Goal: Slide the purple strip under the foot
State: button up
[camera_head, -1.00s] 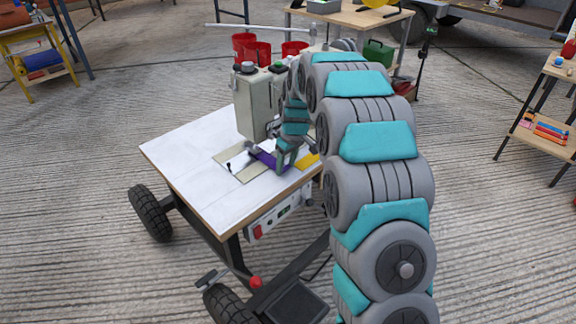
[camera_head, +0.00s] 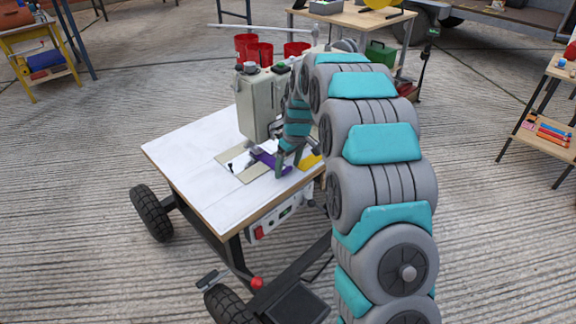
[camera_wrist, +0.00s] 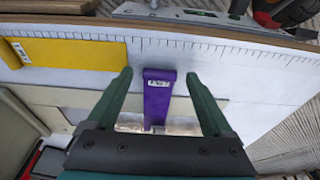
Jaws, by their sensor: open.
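The purple strip (camera_head: 268,160) lies on the sewing machine's white table, its left end close to the grey foot area (camera_head: 251,146). In the wrist view the strip (camera_wrist: 157,98) runs lengthwise between my two fingers, with a gap on each side and a small label on it. My gripper (camera_wrist: 159,75) is open, low over the table, and holds nothing. In the head view my gripper (camera_head: 287,161) is over the strip's right part. The strip's near end in the wrist view goes behind my gripper's body. I cannot tell whether it is under the foot.
The machine's upright body (camera_head: 258,103) stands just behind the strip. A yellow strip (camera_wrist: 72,53) lies beside the purple one on the table. A printed ruler scale (camera_wrist: 225,42) runs along the table edge. The table's left part (camera_head: 190,150) is clear.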

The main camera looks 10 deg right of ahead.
jog(key=shift+r, duration=0.15)
notch_tip(320, 180, up, 7)
jog(key=s, duration=0.1)
jog(key=shift+s+d+r, duration=0.15)
jog(key=shift+d+r, duration=0.05)
jog(key=shift+d, duration=0.25)
jog(key=s+r+m+g, duration=0.1)
jog(key=s+r+m, duration=0.15)
jog(key=s, duration=0.95)
jog(key=s+r+m+g, duration=0.1)
jog(key=s+r, duration=0.3)
jog(key=s, duration=0.8)
jog(key=s+f+m+g+h, duration=0.1)
jog(key=s+f+m, duration=0.1)
jog(key=s, duration=2)
jog(key=shift+s+d+f+m+g+p, duration=0.15)
jog(key=shift+s+d+m+g+p, duration=0.2)
jog(key=shift+m, duration=0.3)
